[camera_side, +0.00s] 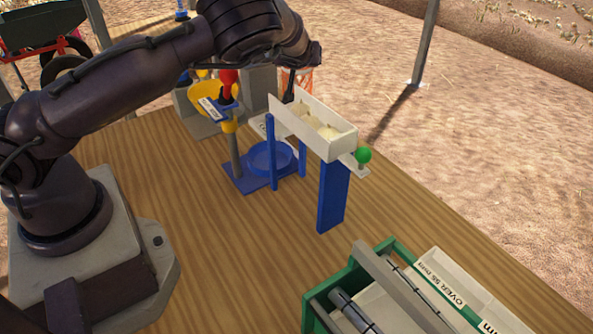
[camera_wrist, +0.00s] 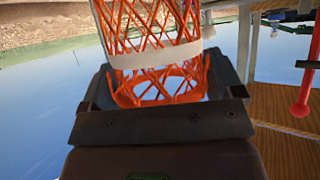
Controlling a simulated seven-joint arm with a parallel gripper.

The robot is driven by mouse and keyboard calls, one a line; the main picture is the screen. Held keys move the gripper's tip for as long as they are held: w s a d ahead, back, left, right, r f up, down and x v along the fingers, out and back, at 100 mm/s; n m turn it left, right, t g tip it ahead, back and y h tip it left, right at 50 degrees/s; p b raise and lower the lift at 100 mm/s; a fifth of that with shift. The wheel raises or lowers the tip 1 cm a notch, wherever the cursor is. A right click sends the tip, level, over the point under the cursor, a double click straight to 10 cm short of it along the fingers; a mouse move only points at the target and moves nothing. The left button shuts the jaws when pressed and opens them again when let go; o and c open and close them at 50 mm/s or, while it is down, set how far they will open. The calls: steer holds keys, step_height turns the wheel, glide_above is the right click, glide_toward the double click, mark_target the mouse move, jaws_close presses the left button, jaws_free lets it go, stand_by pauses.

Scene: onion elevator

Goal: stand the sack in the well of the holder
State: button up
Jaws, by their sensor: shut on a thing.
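My gripper (camera_side: 291,92) is in the upper middle of the side view, behind the white trough, and partly hidden. In the wrist view my gripper (camera_wrist: 158,88) has its dark jaws shut on the sack (camera_wrist: 150,30), an orange open net with a white band. The sack also shows as a small orange mesh patch (camera_side: 305,80) in the side view; its lower part is hidden by the trough. The holder (camera_side: 245,180) is a blue base with upright posts and a round blue well (camera_side: 270,157). The well looks empty, and the sack is above and behind it in the picture.
A white trough (camera_side: 342,143) with pale onions stands on a blue column (camera_side: 332,195), with a green knob (camera_side: 363,155) at its end. A yellow funnel (camera_side: 208,97) and a red part (camera_side: 229,80) stand left. A green-framed sorter (camera_side: 318,310) is at front right.

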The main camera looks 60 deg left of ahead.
steer(key=s+d+r+m+t+h, duration=0.2)
steer(key=d+r+m+h, duration=0.3)
steer(key=d+r, duration=0.2)
steer(key=s+d+r+m+t+h, duration=0.3)
steer(key=d+r+m+h, duration=0.2)
steer(key=d+r, duration=0.3)
steer(key=d, duration=0.4)
steer(key=shift+d+m, duration=0.2)
steer(key=shift+m, duration=0.2)
